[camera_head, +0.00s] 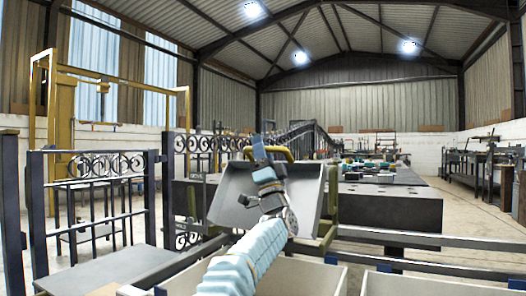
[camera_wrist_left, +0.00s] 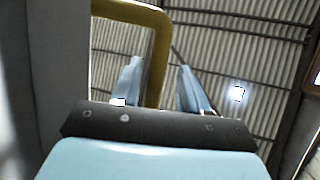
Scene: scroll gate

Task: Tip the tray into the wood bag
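A grey tray (camera_head: 232,193) stands tilted in the middle of the head view, its open inside facing me. A yellow handle (camera_head: 287,152) rises at its top edge. My left gripper (camera_head: 259,149) is up at this handle. In the left wrist view the yellow handle (camera_wrist_left: 157,72) shows between the spread fingers (camera_wrist_left: 158,85), with a narrow gap visible beside it. Contact with the handle cannot be made out. Pale open-topped bins (camera_head: 303,279) stand at the bottom, partly behind my left arm; which is the wood bag cannot be told. My right gripper is not in view.
A dark metal gate (camera_head: 92,190) with scrollwork stands on the left. A dark workbench (camera_head: 390,208) with small coloured items lies behind the tray on the right. Grey rails (camera_head: 430,240) cross the right foreground. Open floor shows farther right.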

